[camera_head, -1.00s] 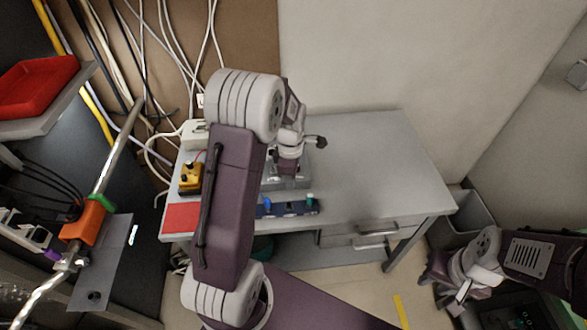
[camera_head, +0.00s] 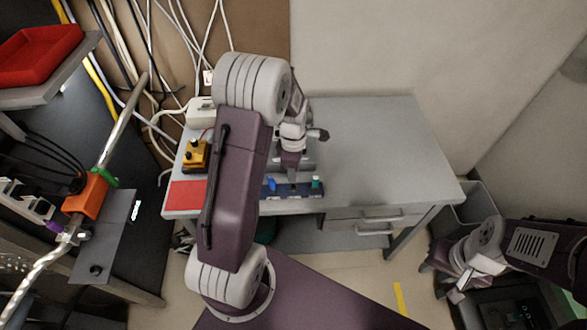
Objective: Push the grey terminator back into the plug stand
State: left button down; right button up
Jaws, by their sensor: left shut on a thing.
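The plug stand (camera_head: 308,193) is a dark blue strip along the front edge of the grey table. A blue plug (camera_head: 271,185) stands in its left part and a teal plug with a pale top (camera_head: 316,182) in its right part. My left gripper (camera_head: 293,181) points down over the middle of the stand, between these two plugs. It is shut on the grey terminator, which is mostly hidden by the fingers; I cannot tell how deep it sits. My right gripper (camera_head: 440,279) hangs at the lower right, away from the table, and its jaws are unclear.
A yellow box with a knob (camera_head: 195,154) and a red mat (camera_head: 187,195) lie at the table's left. The right half of the grey table (camera_head: 375,145) is clear. Cables hang at the back left.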

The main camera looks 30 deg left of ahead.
pick_arm(q)
notch_tip(320, 180, down, 2)
jog(key=shift+d+f+b, duration=0.1)
jog(key=shift+b, duration=0.35)
jog(key=shift+p, duration=0.35)
dwell(0.5)
jog(key=shift+p, duration=0.35)
dwell(0.5)
jog(key=shift+f+b, duration=0.85)
jog(key=shift+f, duration=0.5)
jog(key=c, duration=1.2)
grip_release()
